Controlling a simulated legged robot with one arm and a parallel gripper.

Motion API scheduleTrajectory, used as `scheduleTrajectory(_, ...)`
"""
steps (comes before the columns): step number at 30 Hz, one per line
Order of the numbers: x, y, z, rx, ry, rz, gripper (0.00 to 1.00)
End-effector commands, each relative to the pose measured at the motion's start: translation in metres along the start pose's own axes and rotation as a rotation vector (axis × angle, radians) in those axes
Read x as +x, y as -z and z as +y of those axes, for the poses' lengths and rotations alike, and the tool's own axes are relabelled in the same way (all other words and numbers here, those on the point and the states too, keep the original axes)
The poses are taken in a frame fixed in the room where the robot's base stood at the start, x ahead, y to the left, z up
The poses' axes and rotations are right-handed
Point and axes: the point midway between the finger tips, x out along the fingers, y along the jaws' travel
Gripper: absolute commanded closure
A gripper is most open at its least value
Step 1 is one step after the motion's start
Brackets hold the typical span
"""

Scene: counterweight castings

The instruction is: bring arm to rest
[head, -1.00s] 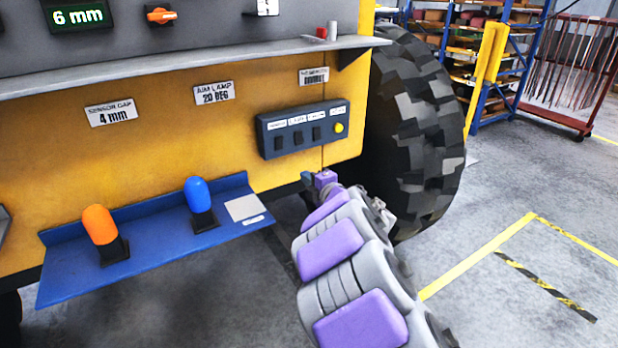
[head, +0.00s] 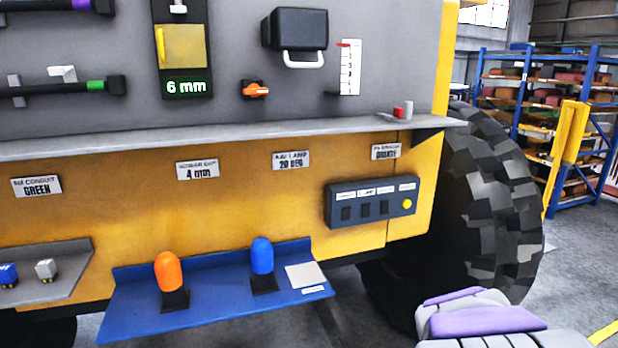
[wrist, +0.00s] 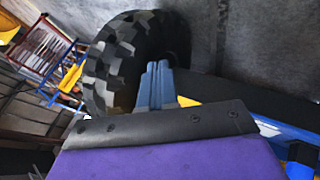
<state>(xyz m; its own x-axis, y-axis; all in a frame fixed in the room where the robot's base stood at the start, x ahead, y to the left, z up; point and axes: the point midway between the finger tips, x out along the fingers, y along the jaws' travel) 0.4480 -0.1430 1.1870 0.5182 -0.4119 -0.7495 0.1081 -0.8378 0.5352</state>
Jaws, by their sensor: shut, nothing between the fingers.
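My arm (head: 480,322) shows only as purple and grey links at the bottom right of the head view, in front of the big tyre. The gripper end is outside that view. In the wrist view my gripper (wrist: 157,78) shows as two blue-grey fingers side by side, shut with nothing between them. The black tyre (wrist: 122,60) is behind and left of the fingers, and grey floor lies beyond them.
A yellow and grey machine with a grey ledge (head: 230,137) fills the left. A blue shelf (head: 215,308) carries an orange lamp (head: 168,270) and a blue lamp (head: 262,257). The large tyre (head: 495,200) stands right. Blue racks (head: 550,130) stand behind, with open floor between.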

Motion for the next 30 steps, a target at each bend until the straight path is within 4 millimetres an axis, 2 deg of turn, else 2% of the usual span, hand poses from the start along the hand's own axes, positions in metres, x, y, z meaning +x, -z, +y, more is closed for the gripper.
scheduleTrajectory(1,-0.014,-0.021,-0.018,0.05,0.058,-0.055,1.0)
scheduleTrajectory(6,-0.063,-0.097,-0.087,0.181,0.266,-0.288,1.0)
scheduleTrajectory(9,-0.096,-0.136,-0.124,0.216,0.375,-0.418,1.0)
scheduleTrajectory(13,-0.134,-0.175,-0.159,0.225,0.477,-0.554,1.0)
scheduleTrajectory(16,-0.153,-0.194,-0.173,0.22,0.524,-0.62,1.0)
scheduleTrajectory(19,-0.162,-0.202,-0.179,0.217,0.543,-0.651,1.0)
scheduleTrajectory(30,-0.164,-0.204,-0.18,0.217,0.546,-0.658,1.0)
